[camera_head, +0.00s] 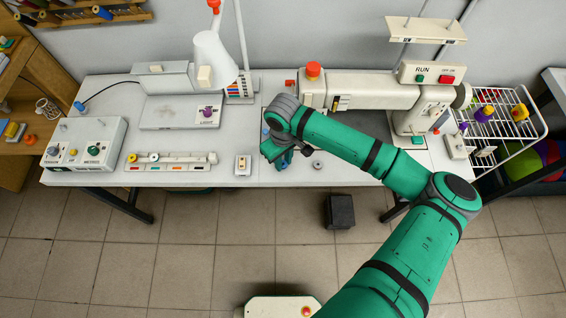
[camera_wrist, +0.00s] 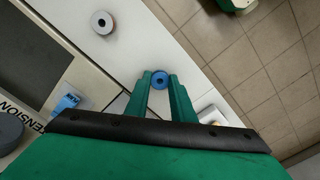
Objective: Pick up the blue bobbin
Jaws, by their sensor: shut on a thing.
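The blue bobbin (camera_wrist: 159,79) shows in the wrist view as a small blue ring with a dark centre, between my two green fingertips. My gripper (camera_wrist: 160,82) is shut on it, with one finger on each side. In the head view my gripper (camera_head: 282,162) is at the front part of the white table (camera_head: 225,176), below the bent green arm. I cannot make out the blue bobbin there. I cannot tell whether it touches the table.
A grey bobbin (camera_head: 318,165) lies right of my gripper, also in the wrist view (camera_wrist: 102,22). The sewing machine (camera_head: 365,88) stands behind. The table's front edge is close.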

